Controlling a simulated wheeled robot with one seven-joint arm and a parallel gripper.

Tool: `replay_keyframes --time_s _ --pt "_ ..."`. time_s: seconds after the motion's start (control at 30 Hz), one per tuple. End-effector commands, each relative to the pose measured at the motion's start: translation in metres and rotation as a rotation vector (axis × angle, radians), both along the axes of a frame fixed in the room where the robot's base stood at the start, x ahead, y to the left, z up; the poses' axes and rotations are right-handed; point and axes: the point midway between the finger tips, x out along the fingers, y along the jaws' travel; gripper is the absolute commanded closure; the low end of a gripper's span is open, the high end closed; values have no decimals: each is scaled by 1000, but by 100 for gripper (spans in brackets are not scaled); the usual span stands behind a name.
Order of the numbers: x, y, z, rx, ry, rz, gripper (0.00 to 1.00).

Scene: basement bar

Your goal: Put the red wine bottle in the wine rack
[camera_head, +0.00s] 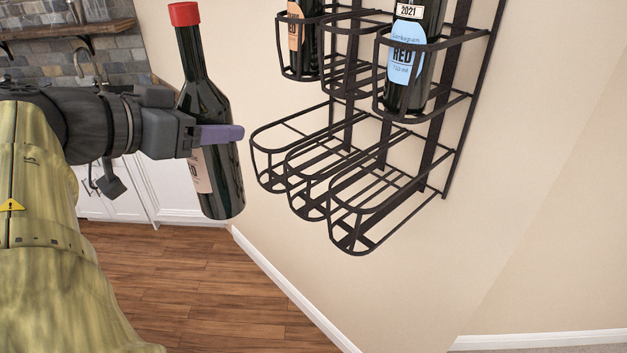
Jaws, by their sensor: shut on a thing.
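The red wine bottle (212,92) is dark glass with a red cap and a pale label partly hidden by my gripper. My gripper (222,134) is shut on its body and holds it in the air, nearly upright with the top tilted a little to the left. The black wire wine rack (337,196) is on the wall to the right of the bottle. Its lower row has three empty slots. The bottle is to the left of these slots and appears apart from the rack.
The rack's upper row holds a bottle with an orange label (311,50) and a bottle with a blue label (424,40); the slot between them looks empty. White cabinets (172,192) and a wooden shelf (75,30) are behind at left. The wooden floor (190,285) below is clear.

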Motion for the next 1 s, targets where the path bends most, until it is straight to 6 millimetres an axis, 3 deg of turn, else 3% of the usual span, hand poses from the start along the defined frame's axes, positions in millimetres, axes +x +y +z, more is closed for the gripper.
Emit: replay_keyframes --time_s 0.27,1.0 --pt "13 -14 4 -2 -2 -2 96" --pt "104 -112 5 -1 -3 -4 96"
